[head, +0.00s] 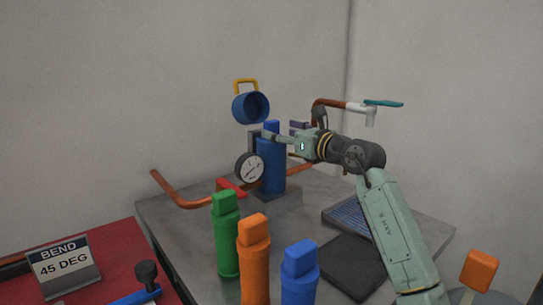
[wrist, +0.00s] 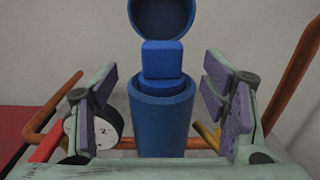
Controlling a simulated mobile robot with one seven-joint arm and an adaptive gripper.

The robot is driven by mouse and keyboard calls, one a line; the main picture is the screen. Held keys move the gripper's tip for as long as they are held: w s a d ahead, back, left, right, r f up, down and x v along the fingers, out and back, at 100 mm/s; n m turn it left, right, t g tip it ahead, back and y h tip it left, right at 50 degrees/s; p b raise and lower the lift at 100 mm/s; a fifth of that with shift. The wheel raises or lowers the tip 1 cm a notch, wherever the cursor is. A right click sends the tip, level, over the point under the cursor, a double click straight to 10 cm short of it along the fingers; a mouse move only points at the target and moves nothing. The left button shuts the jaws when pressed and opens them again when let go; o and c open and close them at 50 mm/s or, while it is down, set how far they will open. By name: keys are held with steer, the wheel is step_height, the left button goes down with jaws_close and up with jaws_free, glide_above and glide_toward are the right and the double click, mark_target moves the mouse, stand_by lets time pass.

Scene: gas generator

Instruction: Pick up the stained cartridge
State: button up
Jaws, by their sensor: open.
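A blue cartridge (wrist: 164,58) with a blocky top sits upright in the blue cylindrical housing (wrist: 162,125), its lower part hidden inside. In the head view the cartridge top (head: 271,127) sticks up from the housing (head: 270,172). I cannot make out a stain on it. My gripper (wrist: 162,88) is open, with its purple-padded fingers on either side of the cartridge and visible gaps to both. In the head view my gripper (head: 275,136) is at the cartridge's height, beside the housing's top. Green (head: 226,240), orange (head: 254,262) and blue (head: 299,275) cartridges stand at the table's front.
The housing's blue lid (head: 251,107) with a yellow handle is raised above and behind. A pressure gauge (head: 250,168), a red handle (head: 229,187) and copper pipes (head: 180,200) are close by. A teal-handled valve (head: 370,110) is at the right. A red bench (head: 110,258) is at the left.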

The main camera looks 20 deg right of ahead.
mark_target(274, 130)
steer(key=p+x, duration=0.1)
steer(key=x, duration=0.4)
steer(key=shift+f, duration=0.15)
steer(key=shift+c, duration=0.5)
jaws_close()
